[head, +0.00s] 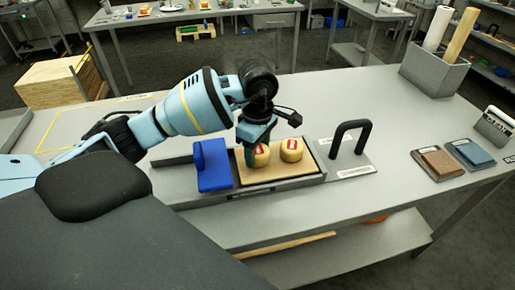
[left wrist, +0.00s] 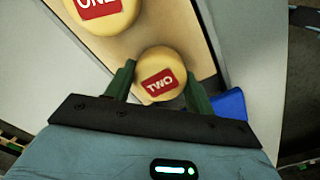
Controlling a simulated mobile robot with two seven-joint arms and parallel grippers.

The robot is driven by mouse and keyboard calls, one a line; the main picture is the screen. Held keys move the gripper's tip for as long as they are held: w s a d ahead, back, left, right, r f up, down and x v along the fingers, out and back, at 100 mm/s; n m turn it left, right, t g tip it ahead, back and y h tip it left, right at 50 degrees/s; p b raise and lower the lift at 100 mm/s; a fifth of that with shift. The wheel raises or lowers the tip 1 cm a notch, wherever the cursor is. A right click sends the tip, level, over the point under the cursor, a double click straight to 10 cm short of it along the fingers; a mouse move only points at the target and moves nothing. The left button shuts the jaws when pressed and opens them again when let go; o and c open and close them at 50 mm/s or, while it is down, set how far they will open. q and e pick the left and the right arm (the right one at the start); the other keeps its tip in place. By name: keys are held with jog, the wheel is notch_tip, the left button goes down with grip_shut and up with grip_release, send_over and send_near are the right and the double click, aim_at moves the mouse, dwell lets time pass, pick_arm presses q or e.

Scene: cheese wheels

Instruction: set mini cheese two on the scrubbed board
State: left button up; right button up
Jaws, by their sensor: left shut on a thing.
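Mini cheese two (left wrist: 160,74), a small yellow wheel with a red label reading TWO, is between the fingers of my left gripper (left wrist: 160,85). In the head view this cheese (head: 262,157) is at the left part of the scrubbed board (head: 240,176), partly hidden by my left gripper (head: 254,152). It appears on or just above the wood; I cannot tell which. Mini cheese one (left wrist: 100,10), labelled ONE, sits beside it on the board and shows in the head view (head: 291,150). My right gripper is not in view.
A blue block-like object (head: 212,165) stands left of the board. A black handle (head: 349,138) stands to its right. Brown (head: 438,162) and blue (head: 472,154) pads lie further right. A grey bin with rolls (head: 432,74) stands at the back right. The table behind the board is clear.

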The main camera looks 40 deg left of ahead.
aim_at(258, 149)
pick_arm(q)
jog(key=shift+f, duration=0.2)
jog(key=o, duration=1)
jog(key=shift+r, duration=0.1)
jog(key=shift+r, duration=0.25)
notch_tip(258, 149, up, 12)
jog(key=p, duration=0.1)
jog(key=shift+f, duration=0.15)
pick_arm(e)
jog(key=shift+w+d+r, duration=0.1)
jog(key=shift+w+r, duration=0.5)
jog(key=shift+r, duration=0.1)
pick_arm(q)
jog(key=shift+f, duration=0.1)
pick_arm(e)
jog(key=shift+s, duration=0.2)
